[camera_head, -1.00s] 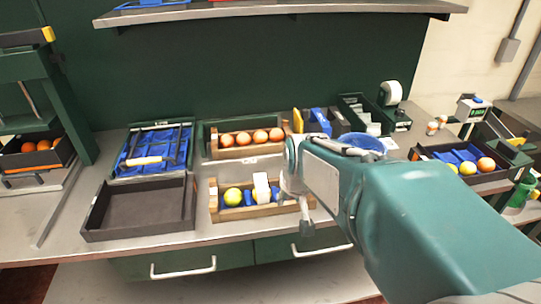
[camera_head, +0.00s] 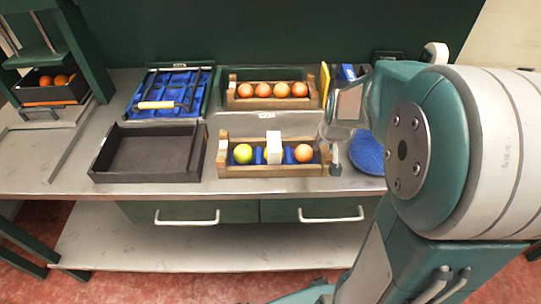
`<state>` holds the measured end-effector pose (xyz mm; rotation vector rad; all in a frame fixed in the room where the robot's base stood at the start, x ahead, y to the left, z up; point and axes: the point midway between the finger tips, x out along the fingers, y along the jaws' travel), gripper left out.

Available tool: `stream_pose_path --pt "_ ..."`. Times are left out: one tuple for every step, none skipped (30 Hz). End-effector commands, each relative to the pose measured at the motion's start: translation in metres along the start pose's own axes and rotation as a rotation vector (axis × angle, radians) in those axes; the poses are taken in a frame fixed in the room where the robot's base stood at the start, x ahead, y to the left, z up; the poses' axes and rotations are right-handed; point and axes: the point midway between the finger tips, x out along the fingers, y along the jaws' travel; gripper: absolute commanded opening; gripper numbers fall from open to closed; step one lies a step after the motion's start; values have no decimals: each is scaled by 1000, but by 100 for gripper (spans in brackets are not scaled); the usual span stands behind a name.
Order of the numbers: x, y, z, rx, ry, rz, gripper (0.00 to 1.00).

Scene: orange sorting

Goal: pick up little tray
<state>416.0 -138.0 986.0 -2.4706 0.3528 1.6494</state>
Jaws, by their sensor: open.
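Several tray-like things stand on the bench, and I cannot tell which one is the little tray. A small wooden tray (camera_head: 270,171) at the front middle holds a yellow-green fruit (camera_head: 243,153), an orange (camera_head: 304,153), and a white block (camera_head: 274,147) over blue lining. A similar wooden tray (camera_head: 272,103) behind it holds several oranges. A wide black tray (camera_head: 148,177) to the left is empty. My gripper (camera_head: 336,152) is open at the right end of the front wooden tray. Its fingers are partly hidden, and I cannot tell whether they touch the tray.
A blue tray (camera_head: 160,82) with a wooden-handled tool lies behind the black tray. A black crate of oranges (camera_head: 48,92) stands at far left. A round blue thing (camera_head: 367,153) lies right of my gripper. The bench's front strip is clear; my arm hides the right side.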

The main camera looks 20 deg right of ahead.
Motion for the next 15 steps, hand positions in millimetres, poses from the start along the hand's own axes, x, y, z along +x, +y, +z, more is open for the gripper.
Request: stream_pose_path --pt "6 1 0 2 -4 -1 43" --pt "10 1 0 2 -5 -2 43" --pt "16 2 0 1 -5 -2 43" --pt "21 1 0 1 -6 -2 43" --pt "26 1 0 1 -6 -2 43" --pt "32 0 0 1 -6 -1 43" --pt "35 0 0 1 -5 -1 43" --pt "39 -1 -1 1 -3 0 43" --pt "43 -1 0 1 -4 0 43" --pt "45 -1 0 1 -4 0 43" --pt "47 -1 0 0 -2 0 43" --pt "48 -2 -1 0 -1 1 43" --pt "48 -2 -1 0 0 1 43" --pt "49 -2 -1 0 0 1 43" --pt "49 -2 -1 0 1 1 43"
